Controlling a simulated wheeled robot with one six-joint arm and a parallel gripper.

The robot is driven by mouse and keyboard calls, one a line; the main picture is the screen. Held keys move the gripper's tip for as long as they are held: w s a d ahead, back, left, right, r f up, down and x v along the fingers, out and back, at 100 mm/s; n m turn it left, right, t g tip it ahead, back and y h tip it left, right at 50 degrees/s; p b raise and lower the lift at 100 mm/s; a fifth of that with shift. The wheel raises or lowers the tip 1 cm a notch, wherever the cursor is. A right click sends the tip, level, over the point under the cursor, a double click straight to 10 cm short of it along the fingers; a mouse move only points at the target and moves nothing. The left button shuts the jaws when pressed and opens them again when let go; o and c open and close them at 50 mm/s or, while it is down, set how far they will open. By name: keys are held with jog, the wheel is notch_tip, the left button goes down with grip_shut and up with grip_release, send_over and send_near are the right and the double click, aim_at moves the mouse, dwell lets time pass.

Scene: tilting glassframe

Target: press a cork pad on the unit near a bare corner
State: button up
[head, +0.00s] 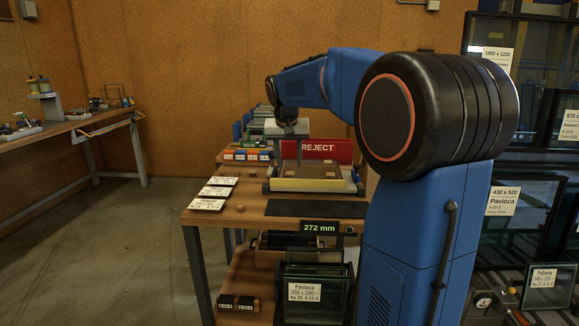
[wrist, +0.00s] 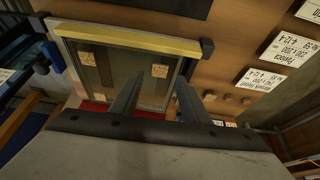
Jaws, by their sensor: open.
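The unit is a glass pane in a frame on the bench, with a yellow bar along its near side; it shows in the head view (head: 312,172) and in the wrist view (wrist: 118,72). Two square cork pads show on it near the yellow bar in the wrist view, one at the left (wrist: 87,58) and one nearer my fingers (wrist: 160,71). My gripper (wrist: 160,83) is open, its fingertips over the unit with the second pad between them in the picture. Whether they touch it I cannot tell. In the head view my gripper (head: 304,163) is above the unit. The far corners are partly hidden by my fingers.
Several small cork pieces (wrist: 228,98) lie on the wooden bench beside the unit. White label cards (head: 207,204) lie at the left edge. A dark mat (head: 315,209) lies in front. A red REJECT sign (head: 318,148) stands behind. Glass units (head: 318,290) stand below.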

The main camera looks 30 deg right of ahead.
jog(key=v, duration=1.4)
jog(key=shift+c, duration=0.4)
